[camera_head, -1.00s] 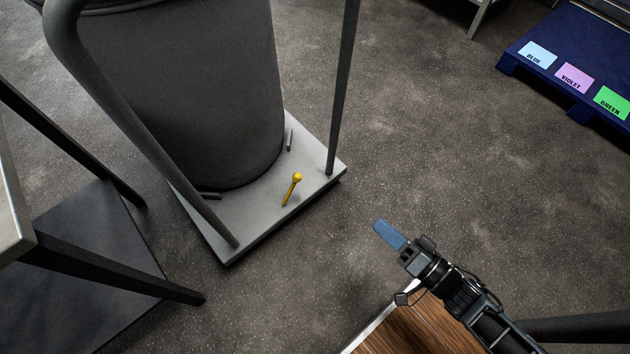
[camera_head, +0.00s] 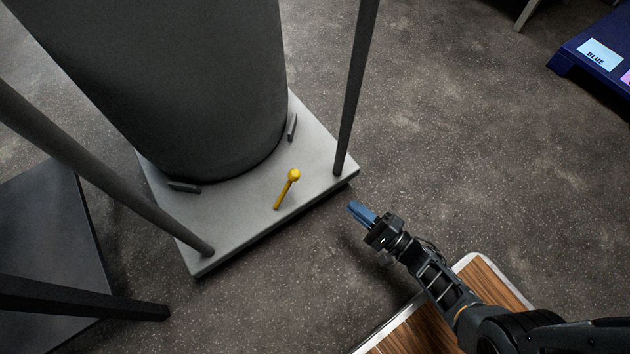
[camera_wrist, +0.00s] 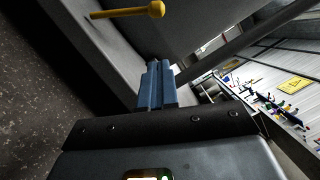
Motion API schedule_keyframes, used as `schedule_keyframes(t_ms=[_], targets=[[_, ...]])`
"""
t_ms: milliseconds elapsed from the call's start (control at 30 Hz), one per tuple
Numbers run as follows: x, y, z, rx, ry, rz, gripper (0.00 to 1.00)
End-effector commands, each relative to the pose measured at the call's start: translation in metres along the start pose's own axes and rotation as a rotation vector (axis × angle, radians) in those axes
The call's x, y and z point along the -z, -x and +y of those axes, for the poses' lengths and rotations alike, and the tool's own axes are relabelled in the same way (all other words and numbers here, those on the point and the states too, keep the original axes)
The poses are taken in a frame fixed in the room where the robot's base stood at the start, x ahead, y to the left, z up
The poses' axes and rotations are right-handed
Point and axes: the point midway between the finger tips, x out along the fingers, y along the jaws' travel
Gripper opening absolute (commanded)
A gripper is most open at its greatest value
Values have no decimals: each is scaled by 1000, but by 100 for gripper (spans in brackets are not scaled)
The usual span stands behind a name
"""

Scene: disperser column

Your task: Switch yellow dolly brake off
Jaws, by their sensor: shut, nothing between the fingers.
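The yellow brake lever (camera_head: 287,188) stands tilted on the grey dolly platform (camera_head: 240,222), its round knob up and toward the right. In the wrist view the lever (camera_wrist: 130,12) lies across the top left, ahead of the fingers and apart from them. My gripper (camera_head: 355,208) is just off the platform's front right corner, to the right of the lever and touching nothing that I can see. Its blue fingers are together and empty; they also show in the wrist view (camera_wrist: 157,84).
A large dark drum (camera_head: 190,90) stands on the dolly. Dark handle posts (camera_head: 356,90) rise at the platform's corners, one close to my gripper. A dark low shelf (camera_head: 50,250) is at left. A blue pallet (camera_head: 590,55) is at upper right. Floor between is clear.

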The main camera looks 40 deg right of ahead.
Motion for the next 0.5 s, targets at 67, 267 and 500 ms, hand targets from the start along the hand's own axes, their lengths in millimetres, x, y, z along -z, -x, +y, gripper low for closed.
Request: schedule_keyframes(t_ms=[67,267,500], targets=[[2,-1,4,2,-21,-4,0],[1,-2,4,3,-29,-7,0],[1,-5,4,3,-28,-7,0]])
